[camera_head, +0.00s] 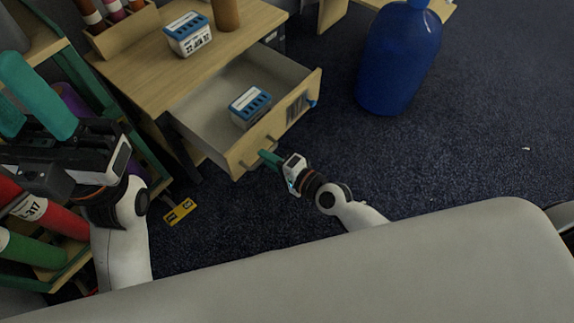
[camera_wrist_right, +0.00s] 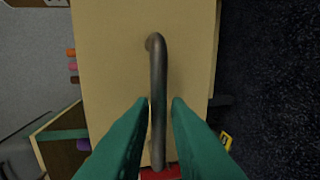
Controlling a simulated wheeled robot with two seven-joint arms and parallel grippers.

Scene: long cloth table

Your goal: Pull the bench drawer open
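The bench drawer (camera_head: 236,158) stands pulled out from the wooden bench (camera_head: 150,85), its inside showing. A blue-and-white box (camera_head: 250,105) lies in it. My right gripper (camera_head: 266,156) is at the middle of the drawer front. In the right wrist view the grey bar handle (camera_wrist_right: 158,75) runs between the teal fingers of this gripper (camera_wrist_right: 160,102). A narrow gap shows on each side of the bar, so the fingers look open around it. My left gripper (camera_head: 14,92) is at the left, away from the drawer, with its teal fingers apart.
A similar box (camera_head: 188,34) and a brown cylinder (camera_head: 226,14) stand on the bench top. A large blue bottle (camera_head: 400,60) stands right of the drawer. A yellow tag (camera_head: 180,212) lies on the dark carpet. A rack with coloured rolls is at the left.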

